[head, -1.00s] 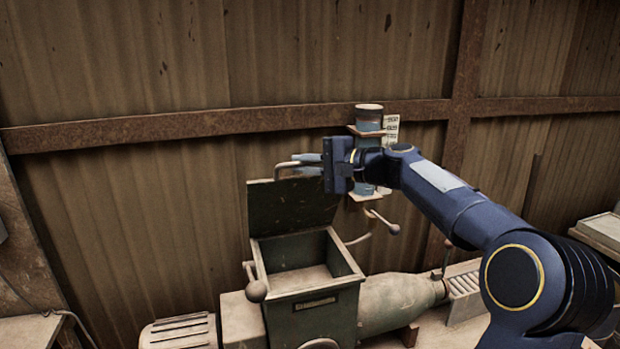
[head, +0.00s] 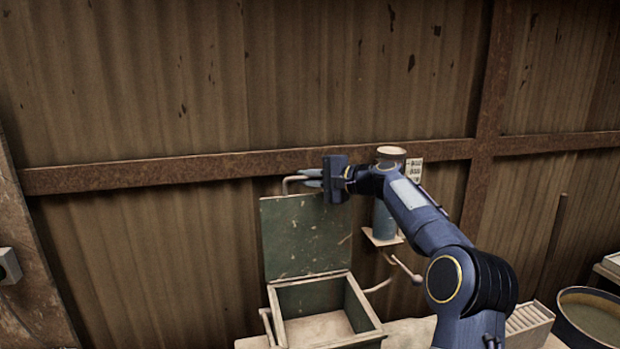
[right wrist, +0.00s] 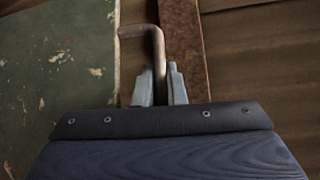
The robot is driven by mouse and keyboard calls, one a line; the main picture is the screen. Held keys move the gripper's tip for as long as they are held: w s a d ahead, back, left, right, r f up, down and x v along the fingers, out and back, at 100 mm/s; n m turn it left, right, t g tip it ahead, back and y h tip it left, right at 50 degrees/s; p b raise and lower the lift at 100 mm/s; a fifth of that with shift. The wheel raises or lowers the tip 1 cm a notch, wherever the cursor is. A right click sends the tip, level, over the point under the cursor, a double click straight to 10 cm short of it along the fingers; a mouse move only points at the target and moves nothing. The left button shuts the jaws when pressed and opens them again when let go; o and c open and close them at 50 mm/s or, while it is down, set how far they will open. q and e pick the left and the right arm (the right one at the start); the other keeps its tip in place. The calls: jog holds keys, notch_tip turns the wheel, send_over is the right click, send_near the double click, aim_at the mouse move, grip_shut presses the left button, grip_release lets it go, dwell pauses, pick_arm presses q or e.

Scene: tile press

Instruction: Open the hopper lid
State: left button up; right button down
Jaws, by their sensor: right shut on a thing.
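The hopper lid (head: 305,236) is a worn green plate standing about upright at the back of the open hopper (head: 325,309). It also shows at the left in the right wrist view (right wrist: 57,70). A bent metal handle (head: 291,180) sits at its top edge. My right gripper (head: 312,180) is shut on this handle, and the handle (right wrist: 143,34) runs between its fingers (right wrist: 158,84) in the right wrist view. The hopper's inside shows a pale floor. My left gripper is not in view.
A blue cylinder (head: 384,222) on a bracket stands behind my right arm. A lever with a round knob (head: 416,278) is right of the hopper. A round tub (head: 597,318) is at the lower right. A corrugated wall (head: 150,100) with a rusty beam (head: 120,175) closes the back.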

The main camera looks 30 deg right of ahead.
jog(key=shift+w, duration=0.1)
dwell(0.3)
jog(key=c, duration=1.5)
grip_release()
jog(key=b+v, duration=0.3)
jog(key=v, duration=0.3)
jog(key=shift+s+d, duration=0.25)
jog(key=shift+d, duration=0.05)
jog(key=shift+s+d+r, duration=0.1)
jog(key=shift+s+d, duration=0.15)
jog(key=shift+s, duration=0.25)
